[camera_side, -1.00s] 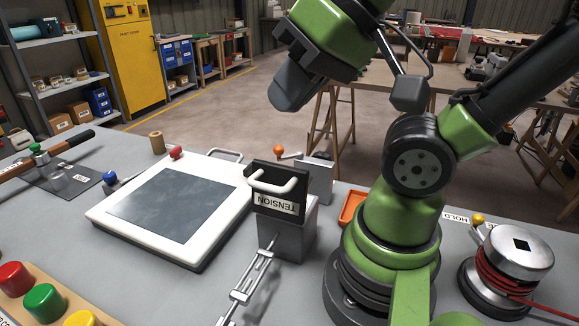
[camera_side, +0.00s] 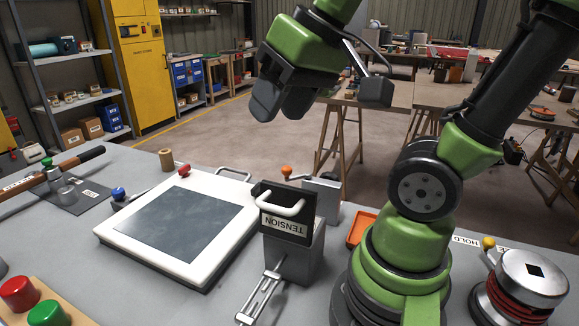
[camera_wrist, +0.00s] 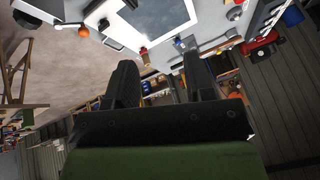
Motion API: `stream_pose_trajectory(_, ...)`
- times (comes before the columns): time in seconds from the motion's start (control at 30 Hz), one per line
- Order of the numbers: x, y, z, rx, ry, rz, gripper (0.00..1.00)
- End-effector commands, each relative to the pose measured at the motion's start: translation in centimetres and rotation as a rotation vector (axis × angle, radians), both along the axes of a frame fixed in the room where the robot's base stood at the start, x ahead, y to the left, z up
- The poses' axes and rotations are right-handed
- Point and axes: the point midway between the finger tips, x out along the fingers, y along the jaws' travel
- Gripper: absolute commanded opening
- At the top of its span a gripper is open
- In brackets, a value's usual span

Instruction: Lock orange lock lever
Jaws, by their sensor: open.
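The orange lock lever shows as an orange ball knob (camera_side: 287,170) on a short arm behind the tension box, beside a grey upright plate (camera_side: 321,199). In the wrist view the orange knob (camera_wrist: 83,31) is at the upper left on a thin grey arm. My gripper (camera_side: 268,112) is in the air above the bench, up and left of the knob and apart from it. Its dark fingers are spread and empty, and in the wrist view the gripper (camera_wrist: 158,75) shows a wide gap. The lever's lower mount is partly hidden behind the tension box.
The dark tension box (camera_side: 284,226) with a white handle stands in front of the knob. A white-framed hatch panel (camera_side: 118,246) lies to its left, with red (camera_side: 184,170) and blue (camera_side: 118,193) knobs nearby. An orange tray (camera_side: 361,229) and a winch drum (camera_side: 524,284) are to the right.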

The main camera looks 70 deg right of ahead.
Motion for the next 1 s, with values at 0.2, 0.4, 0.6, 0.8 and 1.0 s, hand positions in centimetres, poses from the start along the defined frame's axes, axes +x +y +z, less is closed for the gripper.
stream_pose_trajectory(0.2, 4.9, -6.7, -2.3, -0.097, 0.226, 0.018, 0.49)
stream_pose_trajectory(0.4, 6.8, -13.0, -5.9, -0.112, 0.400, 0.064, 0.49)
stream_pose_trajectory(0.6, 6.9, -16.2, -8.4, -0.100, 0.484, 0.097, 0.49)
stream_pose_trajectory(0.8, 6.9, -16.6, -10.1, -0.096, 0.497, 0.106, 0.49)
stream_pose_trajectory(1.0, 6.8, -16.5, -13.7, -0.094, 0.499, 0.106, 0.49)
